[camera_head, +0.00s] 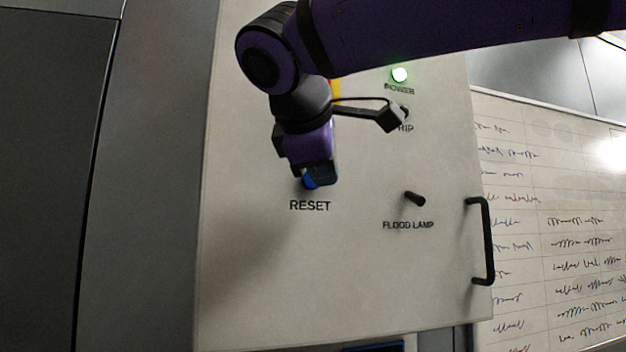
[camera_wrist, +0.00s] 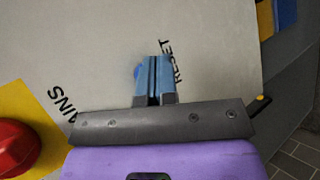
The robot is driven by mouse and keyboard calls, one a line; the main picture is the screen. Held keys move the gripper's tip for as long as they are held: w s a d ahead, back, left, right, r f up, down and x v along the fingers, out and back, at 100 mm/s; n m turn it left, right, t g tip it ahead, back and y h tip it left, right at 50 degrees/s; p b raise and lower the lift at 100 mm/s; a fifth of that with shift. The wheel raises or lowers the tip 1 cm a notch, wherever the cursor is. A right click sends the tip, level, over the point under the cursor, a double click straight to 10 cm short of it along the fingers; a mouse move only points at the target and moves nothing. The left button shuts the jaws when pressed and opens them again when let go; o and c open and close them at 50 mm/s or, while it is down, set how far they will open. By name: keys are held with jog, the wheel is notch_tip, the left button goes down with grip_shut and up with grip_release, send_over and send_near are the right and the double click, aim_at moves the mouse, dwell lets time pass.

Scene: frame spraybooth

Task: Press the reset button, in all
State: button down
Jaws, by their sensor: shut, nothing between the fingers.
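The reset button is a blue round button (camera_head: 309,183) on the pale panel (camera_head: 270,280), just above the RESET label. In the wrist view only a blue edge of the button (camera_wrist: 138,72) shows beside the fingertips; the rest is hidden behind them. My gripper (camera_head: 322,177) is shut and empty, its tips at the button in the head view. In the wrist view the blue fingers (camera_wrist: 153,75) lie together, pointing at the panel beside the RESET lettering. I cannot tell whether they touch the button or whether it is pushed in.
A green POWER lamp (camera_head: 400,74) is lit. A black FLOOD LAMP switch (camera_head: 415,199) sticks out right of the button, with a black handle (camera_head: 487,240) at the panel's right edge. A red mushroom button (camera_wrist: 14,146) on yellow is left of my gripper in the wrist view.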

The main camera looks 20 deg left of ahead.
jog(key=s, duration=0.1)
jog(key=s+d, duration=0.2)
jog(key=s, duration=0.1)
jog(key=shift+d, duration=0.25)
dwell(0.8)
jog(key=w+d+f+m+g, duration=0.1)
jog(key=d+f+m, duration=0.2)
jog(key=d+f, duration=0.35)
jog(key=d+f+m+g+h, duration=0.1)
jog(key=d+f+m+g, duration=0.15)
jog(key=d, duration=0.75)
jog(key=w+d+f+m+g, duration=0.1)
jog(key=d+f+m, duration=0.1)
jog(key=d+f, duration=0.45)
jog(key=s+d+f+m+g+y, duration=0.1)
jog(key=s+d+f+m, duration=1)
jog(key=d+f, duration=0.5)
jog(key=shift+s+g+y, duration=0.3)
jog(key=shift+s+g, duration=0.05)
jog(key=shift+s, duration=0.1)
